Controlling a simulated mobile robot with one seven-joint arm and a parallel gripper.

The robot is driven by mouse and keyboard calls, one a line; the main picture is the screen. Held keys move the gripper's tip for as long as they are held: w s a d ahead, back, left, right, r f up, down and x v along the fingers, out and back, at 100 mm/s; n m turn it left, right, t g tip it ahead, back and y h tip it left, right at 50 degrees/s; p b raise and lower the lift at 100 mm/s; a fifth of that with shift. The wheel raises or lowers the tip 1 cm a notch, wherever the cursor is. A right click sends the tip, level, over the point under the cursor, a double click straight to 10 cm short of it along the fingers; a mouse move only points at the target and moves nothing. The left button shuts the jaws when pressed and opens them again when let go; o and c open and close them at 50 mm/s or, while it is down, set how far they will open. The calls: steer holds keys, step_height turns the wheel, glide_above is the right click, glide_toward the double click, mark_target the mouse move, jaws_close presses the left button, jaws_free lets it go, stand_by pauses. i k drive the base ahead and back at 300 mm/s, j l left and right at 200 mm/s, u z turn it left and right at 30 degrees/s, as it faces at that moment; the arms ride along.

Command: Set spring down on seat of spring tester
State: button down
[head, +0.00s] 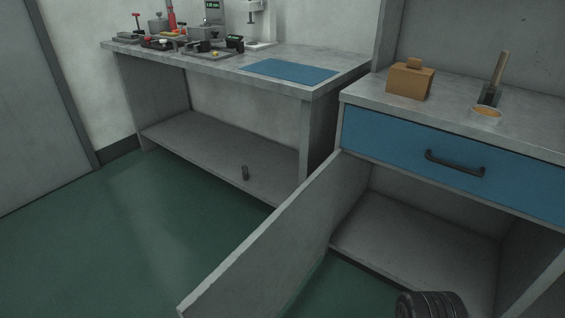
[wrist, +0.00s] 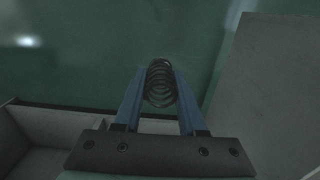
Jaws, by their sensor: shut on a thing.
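The spring (wrist: 159,85) is a dark wire coil in the wrist view. My gripper (wrist: 160,74) is shut on it, with one blue finger on each side. In the head view, a device with a lit green display (head: 213,6) and a pale upright stand (head: 256,22) are at the back of the far bench. I cannot tell which of them is the spring tester, and its seat cannot be made out. My gripper and the spring do not show in the head view.
The far bench (head: 215,62) holds several small tools and a blue mat (head: 289,72). An open cabinet door (head: 270,235) juts out below the blue drawer (head: 450,160). Green floor (head: 140,230) is clear at left.

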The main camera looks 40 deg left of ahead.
mark_target(252, 44)
steer(key=k+u, duration=0.1)
steer(key=u, duration=0.3)
steer(key=k+u, duration=0.1)
steer(key=u, duration=0.25)
steer(key=k+j+u, duration=0.1)
steer(key=u, duration=0.3)
steer(key=i+l+u, duration=0.15)
steer(key=l+u, duration=0.25)
steer(key=i+l+u, duration=0.1)
steer(key=l+u, duration=0.3)
steer(key=i+l, duration=0.1)
steer(key=l, duration=1.3)
steer(key=i+l, duration=0.15)
steer(key=l, duration=0.55)
steer(key=i+l, duration=0.6)
